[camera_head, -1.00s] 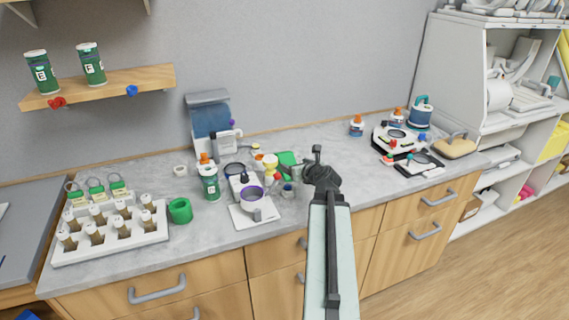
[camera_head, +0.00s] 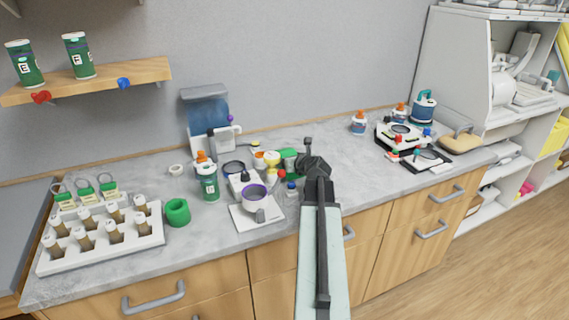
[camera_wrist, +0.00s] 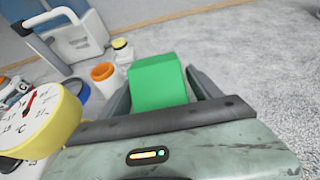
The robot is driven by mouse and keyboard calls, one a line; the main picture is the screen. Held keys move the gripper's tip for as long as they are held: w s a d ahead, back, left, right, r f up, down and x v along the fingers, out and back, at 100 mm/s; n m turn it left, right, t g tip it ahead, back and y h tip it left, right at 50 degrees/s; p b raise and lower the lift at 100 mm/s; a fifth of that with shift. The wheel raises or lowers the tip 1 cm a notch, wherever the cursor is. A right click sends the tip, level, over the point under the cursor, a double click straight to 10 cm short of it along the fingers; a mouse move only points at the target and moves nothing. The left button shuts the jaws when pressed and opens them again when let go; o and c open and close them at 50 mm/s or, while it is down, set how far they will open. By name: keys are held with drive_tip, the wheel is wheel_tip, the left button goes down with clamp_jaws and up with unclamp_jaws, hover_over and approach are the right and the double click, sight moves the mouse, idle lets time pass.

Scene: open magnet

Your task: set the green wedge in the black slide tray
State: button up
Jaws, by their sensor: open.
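The green wedge (camera_wrist: 158,82) lies on the grey counter and stands between the two fingers of my gripper (camera_wrist: 160,77) in the wrist view. The fingers are apart, one on each side of it; I cannot tell whether either touches it.
Small bottles with orange (camera_wrist: 104,73) and pale yellow lids and a yellow round dial (camera_wrist: 42,122) crowd the wedge's left. A white stand with a purple-rimmed cup (camera_head: 254,192) is nearby. A tan sponge-like block (camera_head: 461,146) sits beside the tray. The counter between the wedge and tray is mostly clear.

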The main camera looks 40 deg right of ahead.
sight(288, 153)
drive_tip(key=shift+w+a, duration=0.1)
drive_tip(key=c, duration=1.2)
drive_tip(key=shift+r, duration=0.1)
drive_tip(key=shift+c, duration=0.2)
wheel_tip(288, 153, up, 10)
drive_tip(key=p, duration=1)
